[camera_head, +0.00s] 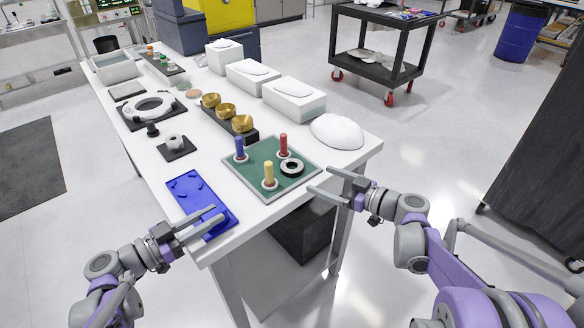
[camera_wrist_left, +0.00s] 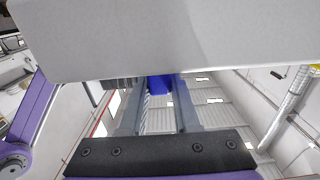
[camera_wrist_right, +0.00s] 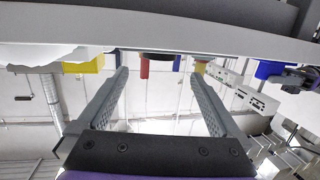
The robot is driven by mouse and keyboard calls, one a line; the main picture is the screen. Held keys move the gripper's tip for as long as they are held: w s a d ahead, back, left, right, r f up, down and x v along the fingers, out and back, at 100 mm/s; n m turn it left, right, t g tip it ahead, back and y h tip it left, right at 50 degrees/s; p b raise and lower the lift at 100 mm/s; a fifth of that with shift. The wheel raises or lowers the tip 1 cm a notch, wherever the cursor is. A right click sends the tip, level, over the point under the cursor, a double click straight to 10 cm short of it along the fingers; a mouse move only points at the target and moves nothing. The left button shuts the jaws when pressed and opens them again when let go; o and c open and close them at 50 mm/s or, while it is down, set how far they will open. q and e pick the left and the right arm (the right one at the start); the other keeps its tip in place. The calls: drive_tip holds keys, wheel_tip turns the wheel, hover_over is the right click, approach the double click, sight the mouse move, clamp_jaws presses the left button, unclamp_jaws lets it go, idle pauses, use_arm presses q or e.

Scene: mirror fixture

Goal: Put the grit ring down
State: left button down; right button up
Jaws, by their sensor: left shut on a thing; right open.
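A dark ring with a pale centre, which looks like the grit ring (camera_head: 292,167), lies flat on the green board (camera_head: 258,186), beside the red peg (camera_head: 283,143) and yellow peg (camera_head: 269,173). A blue peg (camera_head: 239,147) stands at the board's left. My right gripper (camera_head: 319,178) is open and empty, just off the board's right corner, apart from the ring. My left gripper (camera_head: 220,212) is shut on the near end of the blue tray (camera_head: 186,184), which lies on the table. A bit of blue tray (camera_wrist_left: 158,84) shows between its fingers in the left wrist view.
Behind the board stand brass cups (camera_head: 226,111) on a dark block, white boxes (camera_head: 294,98) and a white dome (camera_head: 337,131). A grey nut-like part (camera_head: 174,141) sits on a dark mat. Bare table (camera_head: 220,177) lies between tray and board.

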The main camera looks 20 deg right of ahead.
drive_tip(key=x, duration=0.9)
drive_tip(key=shift+w+r, duration=0.15)
drive_tip(key=shift+c, duration=0.3)
clamp_jaws()
wheel_tip(320, 180, up, 10)
drive_tip(key=m+t+h, duration=0.2)
drive_tip(key=m+h, duration=0.2)
drive_tip(key=h, duration=0.2)
approach(289, 163)
drive_tip(key=w, duration=0.5)
drive_tip(key=shift+w+a+f, duration=0.35)
drive_tip(key=shift+w, duration=0.05)
